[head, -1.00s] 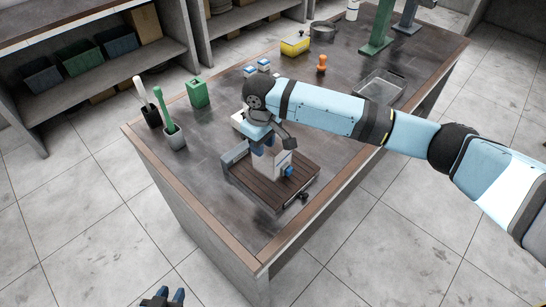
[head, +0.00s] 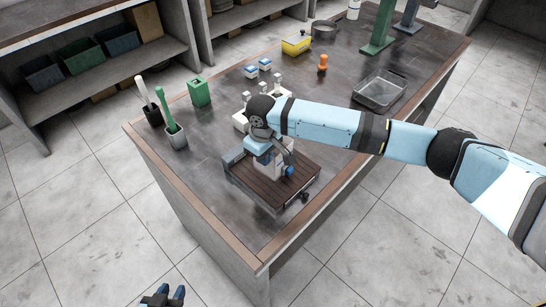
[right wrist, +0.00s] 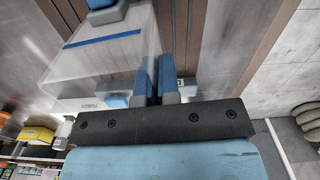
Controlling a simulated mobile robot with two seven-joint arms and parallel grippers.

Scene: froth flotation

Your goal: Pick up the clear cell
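The clear cell (head: 268,168) is a pale box on the brown slatted tray, partly hidden behind my right gripper in the head view. In the right wrist view it is a see-through box (right wrist: 115,60) with a blue line, left of the fingers. My right gripper (head: 262,153) is over the tray, close by the cell. In the right wrist view its blue fingers (right wrist: 156,75) are nearly together, and I see nothing clearly between them. My left gripper (head: 169,292) is low at the bottom edge, away from the bench, fingers apart and empty.
The slatted tray (head: 243,181) has a low raised side and a knob at its front. Small white bottles (head: 278,85), a green box (head: 199,92) and two brush holders (head: 176,138) stand around it. A clear basin (head: 378,92) is further right. The bench's near-left corner is clear.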

